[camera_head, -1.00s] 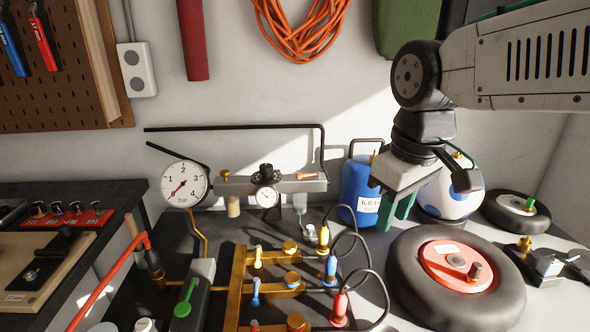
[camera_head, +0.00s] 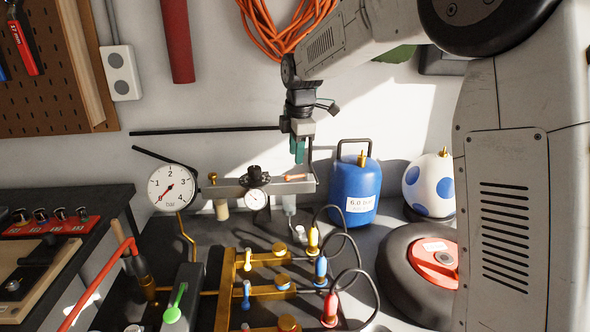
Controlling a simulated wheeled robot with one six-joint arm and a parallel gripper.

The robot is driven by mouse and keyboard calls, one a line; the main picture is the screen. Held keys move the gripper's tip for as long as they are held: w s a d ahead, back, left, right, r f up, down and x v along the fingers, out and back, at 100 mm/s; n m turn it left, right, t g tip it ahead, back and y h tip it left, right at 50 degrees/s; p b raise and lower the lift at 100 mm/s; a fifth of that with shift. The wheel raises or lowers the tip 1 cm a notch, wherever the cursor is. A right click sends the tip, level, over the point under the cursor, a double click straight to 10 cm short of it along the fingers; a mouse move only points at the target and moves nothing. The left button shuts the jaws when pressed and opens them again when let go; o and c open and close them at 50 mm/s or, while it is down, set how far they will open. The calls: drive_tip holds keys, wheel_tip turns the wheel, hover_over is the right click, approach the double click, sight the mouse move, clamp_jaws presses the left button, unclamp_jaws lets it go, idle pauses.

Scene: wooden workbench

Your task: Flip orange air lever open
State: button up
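The small orange lever (camera_head: 298,177) lies roughly level along the right end of the grey air manifold bar (camera_head: 232,190), behind the brass pipes. My gripper (camera_head: 299,152) points down with its teal fingertips just above the lever in the picture. A gap seems to remain between the tips and the lever, though depth is hard to judge. The fingers overlap from this side, so I cannot tell whether they are open or shut. Nothing visible hangs from them.
A round pressure gauge (camera_head: 172,188) stands left of the bar, and a small gauge (camera_head: 257,200) sits on it. A blue tank (camera_head: 357,190) is close to the right. Brass pipes (camera_head: 228,290) and hoses with coloured plugs (camera_head: 321,268) fill the front. My arm covers the right side.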

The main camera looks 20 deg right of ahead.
sight(295, 177)
drive_tip(key=f, duration=0.3)
drive_tip(key=w+f, duration=0.1)
drive_tip(key=f, duration=0.2)
drive_tip(key=shift+w+f, duration=0.1)
drive_tip(key=shift+c, duration=0.3)
